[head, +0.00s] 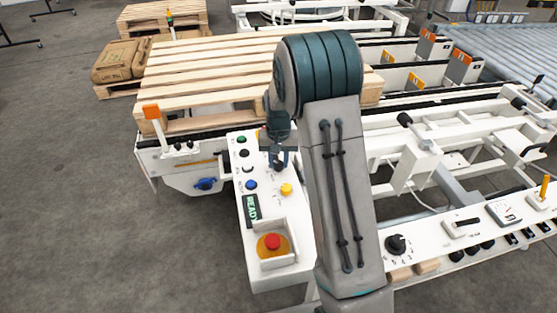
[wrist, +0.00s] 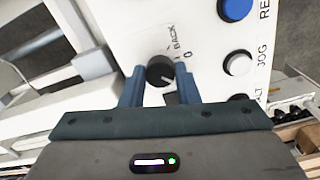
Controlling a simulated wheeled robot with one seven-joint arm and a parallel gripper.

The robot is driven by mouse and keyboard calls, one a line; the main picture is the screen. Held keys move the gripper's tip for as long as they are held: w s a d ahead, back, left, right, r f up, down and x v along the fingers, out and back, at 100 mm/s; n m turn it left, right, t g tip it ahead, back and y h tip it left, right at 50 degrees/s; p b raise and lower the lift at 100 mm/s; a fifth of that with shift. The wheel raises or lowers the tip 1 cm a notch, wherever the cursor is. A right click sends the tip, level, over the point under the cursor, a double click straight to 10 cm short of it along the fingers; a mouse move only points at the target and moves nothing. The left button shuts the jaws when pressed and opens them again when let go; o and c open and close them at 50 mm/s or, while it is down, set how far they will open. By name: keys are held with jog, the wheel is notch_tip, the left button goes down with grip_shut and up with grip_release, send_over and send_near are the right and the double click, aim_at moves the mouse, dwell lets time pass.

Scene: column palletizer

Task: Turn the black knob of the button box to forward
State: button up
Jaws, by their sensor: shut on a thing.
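The button box (head: 250,221) is a white panel with several buttons, left of my arm in the head view; its face also shows in the wrist view (wrist: 203,28). The black knob (wrist: 160,72) stands between the two fingers of my gripper (wrist: 161,80). The fingers are shut on it from both sides. A pale line on the knob points to the lower right in the picture. Printed beside the knob are "BACK" and "0"; the forward label is hidden or cannot be read. In the head view my gripper (head: 279,160) is over the panel and mostly hides the knob.
A red emergency button (head: 272,241) on a yellow base sits at the near end of the box. A yellow button (head: 286,189) and a blue button (head: 251,185) are close to my gripper. A wooden pallet (head: 205,70) lies behind the box. Grey floor is open at the left.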

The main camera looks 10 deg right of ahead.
aim_at(278, 164)
dwell(0.3)
jog(key=o, duration=1)
jog(key=shift+c, duration=0.2)
notch_tip(278, 164, up, 14)
jog(key=s+r+n+t+p, duration=0.1)
jog(key=s+r+p, duration=0.1)
jog(key=s, duration=1.1)
jog(key=s+r+n+t+p, duration=0.1)
jog(key=s+r, duration=0.4)
jog(key=s, duration=0.9)
jog(key=shift+s+t+p, duration=0.25)
jog(key=shift+t+p, duration=0.15)
jog(key=shift+p, duration=0.4)
